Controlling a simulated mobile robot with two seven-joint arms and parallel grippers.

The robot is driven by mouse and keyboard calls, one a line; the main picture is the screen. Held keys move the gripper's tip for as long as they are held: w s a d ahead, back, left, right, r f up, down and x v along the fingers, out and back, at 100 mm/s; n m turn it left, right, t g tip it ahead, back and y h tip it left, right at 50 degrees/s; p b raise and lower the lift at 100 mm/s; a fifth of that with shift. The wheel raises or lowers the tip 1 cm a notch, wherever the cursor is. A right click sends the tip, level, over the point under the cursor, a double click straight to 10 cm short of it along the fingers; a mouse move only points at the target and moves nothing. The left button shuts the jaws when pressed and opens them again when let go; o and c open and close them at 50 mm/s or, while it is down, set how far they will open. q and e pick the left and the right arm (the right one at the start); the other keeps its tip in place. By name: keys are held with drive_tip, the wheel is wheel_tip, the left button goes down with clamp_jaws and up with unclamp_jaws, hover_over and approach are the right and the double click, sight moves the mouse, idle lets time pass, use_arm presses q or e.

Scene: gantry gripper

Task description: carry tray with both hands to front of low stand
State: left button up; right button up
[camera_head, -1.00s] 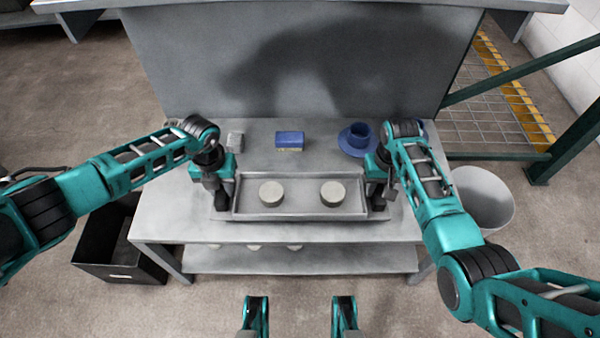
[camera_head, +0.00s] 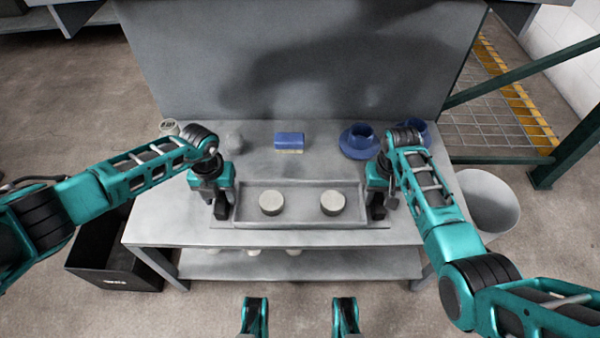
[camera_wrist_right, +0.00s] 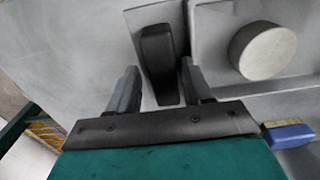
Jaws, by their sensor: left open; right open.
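The grey tray (camera_head: 301,204) lies on the grey table (camera_head: 170,212) in the head view, with two pale round discs (camera_head: 271,203) (camera_head: 332,203) in it. My left gripper (camera_head: 221,208) is at the tray's left end, and it is open. My right gripper (camera_head: 377,208) is at the right end. In the right wrist view, the tray's dark handle (camera_wrist_right: 158,60) stands between the open fingers of this gripper (camera_wrist_right: 160,80), with gaps showing on both sides. I cannot tell which piece is the low stand.
Behind the tray are a blue-and-yellow block (camera_head: 289,142), a blue cup on a saucer (camera_head: 358,140) and small jars (camera_head: 169,128). A tall grey panel (camera_head: 300,60) rises behind the table. A black bin (camera_head: 112,262) stands left, a pale bin (camera_head: 488,200) right.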

use_arm(q)
drive_tip(key=shift+d, duration=0.45)
use_arm(e)
drive_tip(key=shift+a, duration=0.4)
